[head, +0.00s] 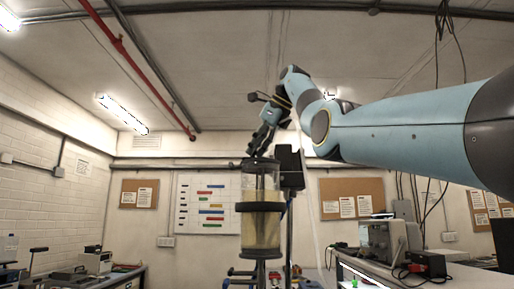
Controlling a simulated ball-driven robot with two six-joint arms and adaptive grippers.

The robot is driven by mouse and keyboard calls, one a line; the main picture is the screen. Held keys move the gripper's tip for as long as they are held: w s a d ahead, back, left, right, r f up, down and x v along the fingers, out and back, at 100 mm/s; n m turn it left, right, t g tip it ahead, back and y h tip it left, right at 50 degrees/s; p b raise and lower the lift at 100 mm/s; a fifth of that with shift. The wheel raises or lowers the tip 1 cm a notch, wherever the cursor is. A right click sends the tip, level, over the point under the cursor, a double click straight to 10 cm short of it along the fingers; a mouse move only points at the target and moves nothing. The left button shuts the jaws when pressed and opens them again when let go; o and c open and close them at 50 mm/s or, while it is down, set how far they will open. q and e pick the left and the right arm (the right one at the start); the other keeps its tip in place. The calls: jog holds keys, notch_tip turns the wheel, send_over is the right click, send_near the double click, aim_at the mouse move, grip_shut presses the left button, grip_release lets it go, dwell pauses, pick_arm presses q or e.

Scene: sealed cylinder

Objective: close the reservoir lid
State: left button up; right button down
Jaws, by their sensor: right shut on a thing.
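The reservoir (261,228) is an upright clear cylinder in the middle of the head view. It holds cloudy yellowish liquid, and a dark band goes around it. The dark reservoir lid (261,160) shows at its top rim, directly under my right gripper (258,148). The right gripper points down and is shut on the lid; its fingers hide part of it. At this size I cannot tell whether the lid is seated flush or turned. My left gripper is out of view.
A dark upright post with a box (290,167) stands close at the right of the reservoir. A bench with instruments (382,238) is at the right, and another bench (100,262) is at the left. The space left of the reservoir looks clear.

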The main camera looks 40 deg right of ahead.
jog(key=c, duration=1.1)
grip_release()
jog(key=shift+w, duration=0.1)
jog(key=shift+o, duration=0.2)
jog(key=shift+d, duration=0.1)
